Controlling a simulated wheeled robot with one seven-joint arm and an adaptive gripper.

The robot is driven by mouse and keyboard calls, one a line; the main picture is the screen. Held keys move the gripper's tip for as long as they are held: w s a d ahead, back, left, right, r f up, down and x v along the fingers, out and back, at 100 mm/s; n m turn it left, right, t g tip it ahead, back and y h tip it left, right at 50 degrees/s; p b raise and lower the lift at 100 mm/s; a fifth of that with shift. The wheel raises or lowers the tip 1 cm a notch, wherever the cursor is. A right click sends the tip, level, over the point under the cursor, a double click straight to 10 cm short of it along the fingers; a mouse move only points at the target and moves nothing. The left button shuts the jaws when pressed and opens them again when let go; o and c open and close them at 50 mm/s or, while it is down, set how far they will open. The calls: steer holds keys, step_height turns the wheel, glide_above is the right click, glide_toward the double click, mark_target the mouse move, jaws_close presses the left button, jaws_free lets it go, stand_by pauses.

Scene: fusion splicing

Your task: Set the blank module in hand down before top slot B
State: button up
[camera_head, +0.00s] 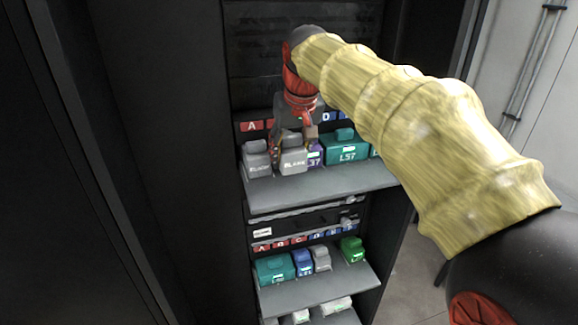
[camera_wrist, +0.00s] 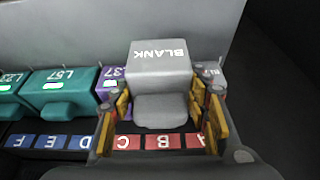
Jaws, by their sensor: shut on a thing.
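My gripper (camera_head: 291,140) reaches down to the top shelf and is shut on a grey blank module (camera_head: 294,162). In the wrist view my gripper (camera_wrist: 163,98) has a finger on each side of this module (camera_wrist: 160,62), which is upright with its BLANK lettering showing. The module is in front of the red B label (camera_wrist: 165,142) of the top row. I cannot tell whether its base touches the shelf (camera_head: 320,188). The slot opening behind it is hidden by the module and gripper.
Another grey blank module (camera_head: 257,160) stands close beside it, before A. A purple L37 module (camera_head: 315,155) is close on the other side, then a teal L57 module (camera_head: 345,150). A lower shelf (camera_head: 320,288) holds several modules. The top shelf's front strip is clear.

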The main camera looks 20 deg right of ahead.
mark_target(291, 169)
steer(key=shift+s+f, duration=0.25)
steer(key=shift+f, duration=0.15)
step_height(291, 169, down, 3)
steer(key=shift+w+f, duration=0.1)
steer(key=shift+f, duration=0.05)
steer(key=shift+f, duration=0.1)
steer(key=o, duration=1.2)
